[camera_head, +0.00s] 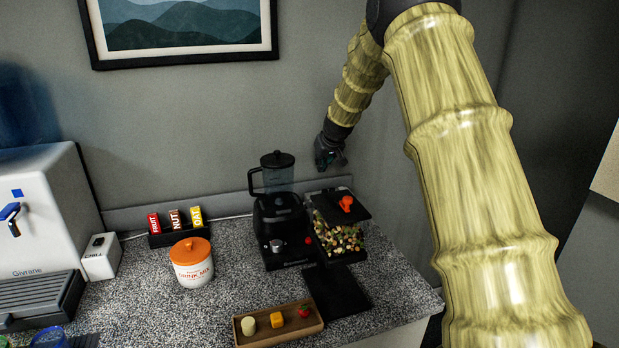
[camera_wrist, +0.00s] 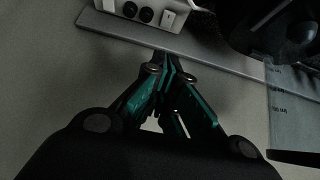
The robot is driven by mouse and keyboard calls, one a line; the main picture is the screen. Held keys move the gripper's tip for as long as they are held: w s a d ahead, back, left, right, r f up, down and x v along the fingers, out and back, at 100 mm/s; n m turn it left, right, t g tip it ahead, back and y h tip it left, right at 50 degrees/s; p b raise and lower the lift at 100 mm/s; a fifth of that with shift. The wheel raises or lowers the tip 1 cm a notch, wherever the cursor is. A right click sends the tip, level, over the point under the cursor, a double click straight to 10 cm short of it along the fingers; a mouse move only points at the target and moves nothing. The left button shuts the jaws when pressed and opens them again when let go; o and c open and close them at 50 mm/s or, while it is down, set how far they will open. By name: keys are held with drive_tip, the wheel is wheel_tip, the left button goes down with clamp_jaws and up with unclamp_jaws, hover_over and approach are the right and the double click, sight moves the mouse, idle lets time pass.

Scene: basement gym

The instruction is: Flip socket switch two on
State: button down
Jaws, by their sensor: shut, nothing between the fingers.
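A white socket block (camera_wrist: 147,12) shows at the top of the wrist view, partly cut off by the frame edge. It has two round black sockets and a small pale rocker switch (camera_wrist: 168,19) at its right end. I cannot tell which way the switch is set, and no number is readable. My gripper (camera_wrist: 166,62), with teal fingers, is shut and empty. Its tips point toward the block and appear apart from it, below the switch in the picture. In the head view my gripper (camera_head: 329,160) hangs near the wall, behind the counter appliances; the socket block cannot be made out there.
A black blender (camera_head: 279,215) and a clear bin of mixed pieces (camera_head: 339,238) with an orange knob stand close to my gripper. A grey ledge (camera_wrist: 215,53) runs along the wall. A drink-mix jar (camera_head: 192,265) and wooden tray (camera_head: 307,333) stand farther forward.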

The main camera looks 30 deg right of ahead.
drive_tip(key=shift+d+f+p, duration=0.1)
drive_tip(key=shift+f+p, duration=0.1)
drive_tip(key=shift+p, duration=0.15)
drive_tip(key=p+x, duration=0.1)
drive_tip(key=x, duration=0.5)
drive_tip(key=shift+w+f+p, duration=0.1)
drive_tip(key=shift+f+p, duration=0.05)
drive_tip(key=shift+p, duration=0.15)
drive_tip(key=f, duration=0.2)
drive_tip(key=w+f+p, duration=0.1)
drive_tip(key=f, duration=0.1)
drive_tip(key=shift+s+f+p, duration=0.15)
drive_tip(key=shift+f+p, duration=0.2)
drive_tip(key=shift+f, duration=0.6)
